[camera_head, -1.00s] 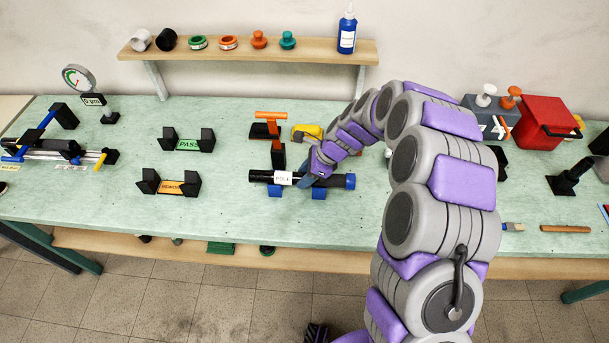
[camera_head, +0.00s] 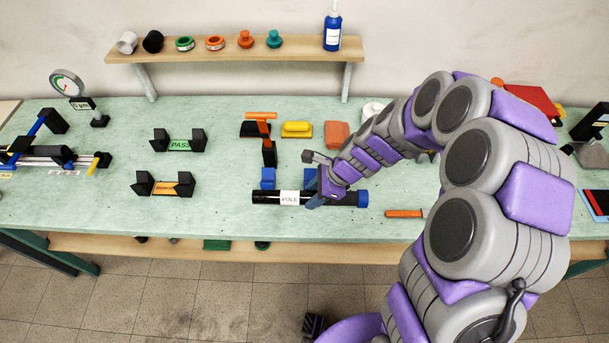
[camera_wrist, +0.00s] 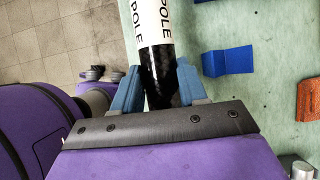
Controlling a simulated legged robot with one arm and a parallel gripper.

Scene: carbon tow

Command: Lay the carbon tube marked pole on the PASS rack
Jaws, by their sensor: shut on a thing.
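The carbon tube marked POLE (camera_head: 268,197) is black with a white label and a blue right end. My gripper (camera_head: 317,196) is shut on it just right of the label. In the wrist view the tube (camera_wrist: 158,75) runs between the blue fingers of my gripper (camera_wrist: 152,92). The tube is level, in front of two blue supports (camera_head: 268,177) and apart from them; its exact height over the bench is hard to tell. The PASS rack (camera_head: 180,146), two black uprights with a green label between them, stands empty to the left.
An orange-labelled rack (camera_head: 165,188) stands empty in front of the PASS rack. The green bench (camera_head: 222,180) is clear between the racks and the tube. A shelf (camera_head: 230,50) hangs above.

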